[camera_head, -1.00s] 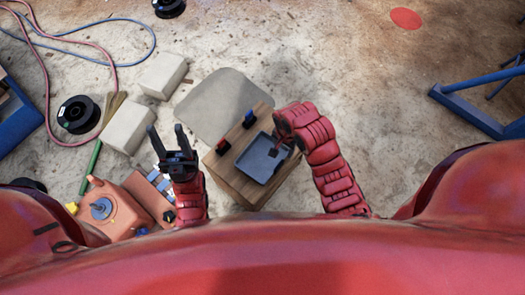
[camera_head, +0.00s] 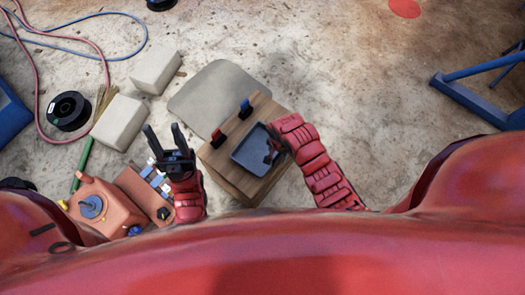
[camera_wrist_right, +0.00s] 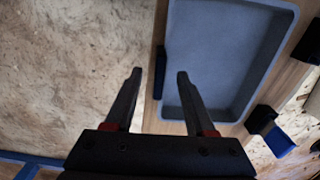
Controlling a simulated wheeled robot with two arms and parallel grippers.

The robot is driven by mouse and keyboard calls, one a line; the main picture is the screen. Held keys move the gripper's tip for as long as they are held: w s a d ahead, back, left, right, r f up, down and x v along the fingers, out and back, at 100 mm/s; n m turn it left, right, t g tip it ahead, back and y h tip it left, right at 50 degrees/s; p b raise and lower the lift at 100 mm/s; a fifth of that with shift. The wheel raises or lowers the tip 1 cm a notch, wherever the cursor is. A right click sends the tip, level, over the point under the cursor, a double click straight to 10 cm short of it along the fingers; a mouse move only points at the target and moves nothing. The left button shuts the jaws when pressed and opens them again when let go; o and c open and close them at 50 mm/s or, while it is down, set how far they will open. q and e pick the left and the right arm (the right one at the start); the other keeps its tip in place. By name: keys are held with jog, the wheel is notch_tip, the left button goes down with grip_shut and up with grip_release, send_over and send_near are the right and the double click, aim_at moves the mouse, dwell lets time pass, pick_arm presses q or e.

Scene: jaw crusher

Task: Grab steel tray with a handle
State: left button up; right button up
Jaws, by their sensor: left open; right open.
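The grey rectangular steel tray (camera_head: 248,151) lies on a wooden box (camera_head: 228,172) in the head view. In the right wrist view the tray (camera_wrist_right: 215,60) shows its shallow inside, with a dark handle (camera_wrist_right: 160,72) on its left edge. My right gripper (camera_head: 270,153) is open at the tray's right side, partly hidden by its own arm. In the right wrist view its fingertips (camera_wrist_right: 159,74) appear on either side of the handle, one over the tray's inside; contact cannot be told. My left gripper (camera_head: 163,133) is open and empty, left of the box.
A blue-and-black part (camera_head: 246,108) and a red-and-black part (camera_head: 217,137) stand on the box's far-left edge. A grey slab (camera_head: 215,95), pale blocks (camera_head: 119,122) and an orange machine (camera_head: 100,205) lie around. The floor right of the box is clear up to a blue frame (camera_head: 470,95).

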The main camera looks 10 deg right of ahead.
jog(key=shift+a+f, duration=0.1)
jog(key=shift+f, duration=1.2)
jog(key=shift+c, duration=0.2)
grip_shut()
